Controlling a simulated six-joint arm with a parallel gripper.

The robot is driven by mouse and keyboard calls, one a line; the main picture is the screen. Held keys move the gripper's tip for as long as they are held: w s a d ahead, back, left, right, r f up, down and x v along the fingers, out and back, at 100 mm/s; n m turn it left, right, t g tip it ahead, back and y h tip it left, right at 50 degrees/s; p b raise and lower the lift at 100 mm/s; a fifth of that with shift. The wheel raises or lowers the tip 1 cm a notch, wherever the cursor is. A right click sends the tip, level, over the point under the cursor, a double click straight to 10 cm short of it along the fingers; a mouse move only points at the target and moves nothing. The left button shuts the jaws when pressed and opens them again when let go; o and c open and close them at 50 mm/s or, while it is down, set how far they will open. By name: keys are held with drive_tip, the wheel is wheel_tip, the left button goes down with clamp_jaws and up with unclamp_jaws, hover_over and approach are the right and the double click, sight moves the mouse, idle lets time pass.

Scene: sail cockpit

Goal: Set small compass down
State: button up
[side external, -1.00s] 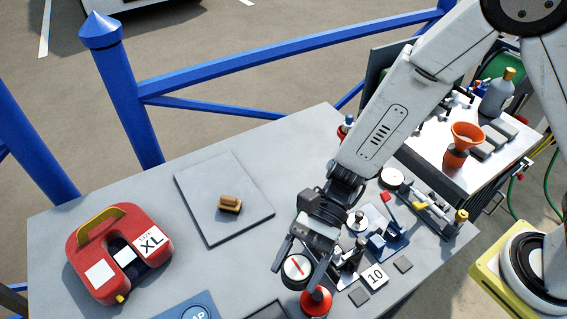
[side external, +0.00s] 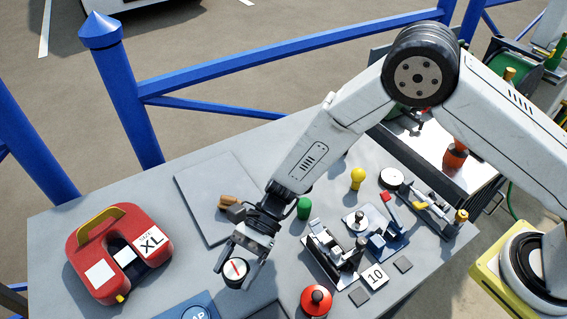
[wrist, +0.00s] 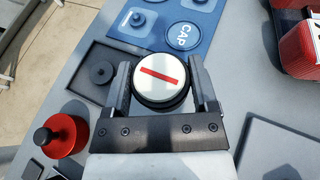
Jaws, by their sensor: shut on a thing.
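The small compass (side external: 235,269) is a round black puck with a white face and a red bar. My gripper (side external: 236,273) is shut on it, with one finger on each side. In the wrist view the compass (wrist: 160,80) sits between the two fingers of my gripper (wrist: 161,88), face towards the camera. It is over the grey table (side external: 130,205), near the dark tray and the blue mat. The side view does not clearly show whether its underside touches the table.
A red knob (side external: 317,300), a red life vest (side external: 117,252) and a grey board with a brown block (side external: 205,180) surround the spot. Deck hardware (side external: 335,252) stands right.

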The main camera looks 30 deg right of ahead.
sight(231, 278)
drive_tip(key=shift+w+a+f, duration=0.4)
drive_tip(key=shift+w+f, duration=0.05)
drive_tip(key=shift+f, duration=0.2)
drive_tip(key=shift+f, duration=0.1)
drive_tip(key=shift+w+a+f, duration=0.1)
drive_tip(key=shift+a+f, duration=0.05)
drive_tip(key=shift+f, duration=0.05)
drive_tip(key=shift+w+f, duration=0.1)
drive_tip(key=shift+f, duration=1.45)
drive_tip(key=shift+f, duration=0.15)
drive_tip(key=o, duration=1.2)
drive_tip(key=shift+r, duration=0.2)
drive_tip(key=v, duration=1.2)
drive_tip(key=shift+f, duration=0.1)
